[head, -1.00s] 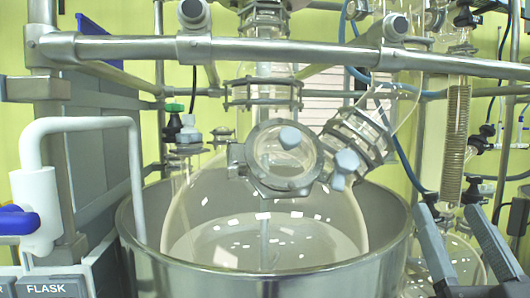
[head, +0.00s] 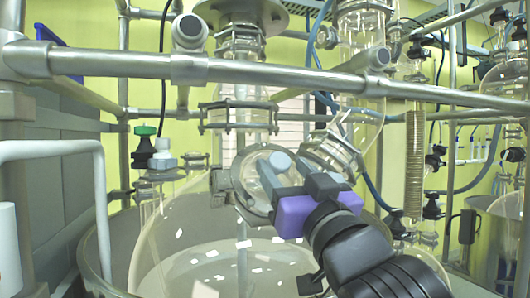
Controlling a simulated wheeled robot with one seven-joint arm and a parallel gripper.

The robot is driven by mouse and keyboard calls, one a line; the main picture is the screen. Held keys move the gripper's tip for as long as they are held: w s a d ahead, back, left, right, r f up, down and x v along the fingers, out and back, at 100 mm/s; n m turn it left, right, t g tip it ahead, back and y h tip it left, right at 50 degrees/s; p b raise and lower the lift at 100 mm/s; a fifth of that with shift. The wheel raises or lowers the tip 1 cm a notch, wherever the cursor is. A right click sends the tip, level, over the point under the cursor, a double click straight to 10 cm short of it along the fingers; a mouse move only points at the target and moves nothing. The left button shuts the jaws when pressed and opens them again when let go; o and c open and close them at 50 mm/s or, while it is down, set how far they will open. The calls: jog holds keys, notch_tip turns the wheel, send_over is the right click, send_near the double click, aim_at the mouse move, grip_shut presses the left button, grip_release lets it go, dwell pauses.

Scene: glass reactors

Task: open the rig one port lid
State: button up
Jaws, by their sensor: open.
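The port lid (head: 250,188) is a round glass disc in a grey clamp ring on the upper front of the large glass flask (head: 175,235). It looks closed. My gripper (head: 272,164), with a purple block and dark wrist, reaches up from the lower right. Its grey-blue fingers are at the lid's upper right face and overlap it in view. The jaws are open. The lid's right side and its small grey-blue knob are largely covered or hard to tell apart from the fingers, so I cannot tell whether they touch.
A metal rail (head: 270,72) crosses above the flask. An angled glass neck (head: 335,150) with a clamp is close to the right of my gripper.

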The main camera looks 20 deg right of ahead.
jog(key=p+x, duration=0.1)
jog(key=x, duration=0.5)
jog(key=shift+w+d+r+p, duration=0.1)
jog(key=shift+w+r+p, duration=0.1)
jog(key=shift+w+p, duration=0.1)
jog(key=shift+s, duration=0.1)
grip_shut()
